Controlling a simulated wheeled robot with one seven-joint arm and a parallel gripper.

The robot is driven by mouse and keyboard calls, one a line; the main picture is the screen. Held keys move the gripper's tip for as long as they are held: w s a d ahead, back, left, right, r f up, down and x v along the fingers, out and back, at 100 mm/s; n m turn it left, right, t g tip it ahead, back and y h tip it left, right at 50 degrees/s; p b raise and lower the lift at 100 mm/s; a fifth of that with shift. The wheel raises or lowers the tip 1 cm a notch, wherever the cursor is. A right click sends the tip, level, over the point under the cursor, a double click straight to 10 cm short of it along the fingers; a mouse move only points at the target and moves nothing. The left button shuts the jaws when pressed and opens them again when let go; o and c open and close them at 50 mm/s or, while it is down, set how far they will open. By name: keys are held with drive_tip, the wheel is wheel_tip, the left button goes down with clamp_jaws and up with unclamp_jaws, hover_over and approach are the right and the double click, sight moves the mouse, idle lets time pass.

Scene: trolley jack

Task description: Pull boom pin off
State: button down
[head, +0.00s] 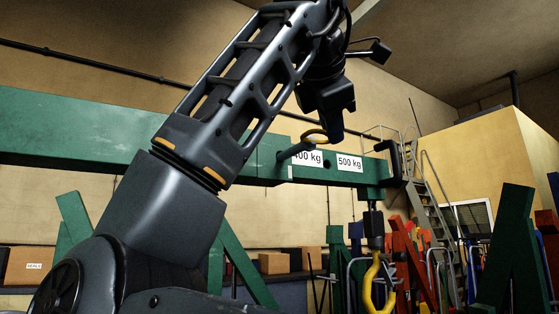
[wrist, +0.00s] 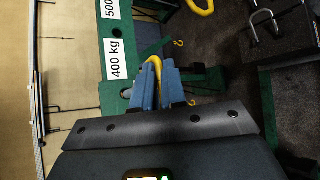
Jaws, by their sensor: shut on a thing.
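The boom pin (head: 296,150) is a dark rod with a yellow ring (head: 317,135) at its right end. It lies across the view of the green boom (head: 262,152), just over the left part of the 400 kg label. My gripper (head: 336,132) is at the ring, in front of the boom. In the wrist view, my gripper's blue fingers (wrist: 161,90) are shut on the yellow ring (wrist: 154,66), beside the boom (wrist: 113,62). I cannot tell whether the pin's far end is still in the boom; the fingers hide part of it.
A yellow hook (head: 373,286) hangs below the boom's right end. Green stands (head: 508,245) and red frames (head: 405,255) stand behind and to the right. Boxes (head: 30,265) rest on a shelf at the back left. A ladder stands at the far right.

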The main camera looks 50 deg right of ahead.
drive_tip(key=shift+s+a, duration=0.15)
drive_tip(key=shift+s, duration=0.4)
drive_tip(key=shift+s+a, duration=0.15)
drive_tip(key=shift+s, duration=0.4)
drive_tip(key=s+r, duration=0.1)
drive_tip(key=s+a+r, duration=0.1)
drive_tip(key=s, duration=0.1)
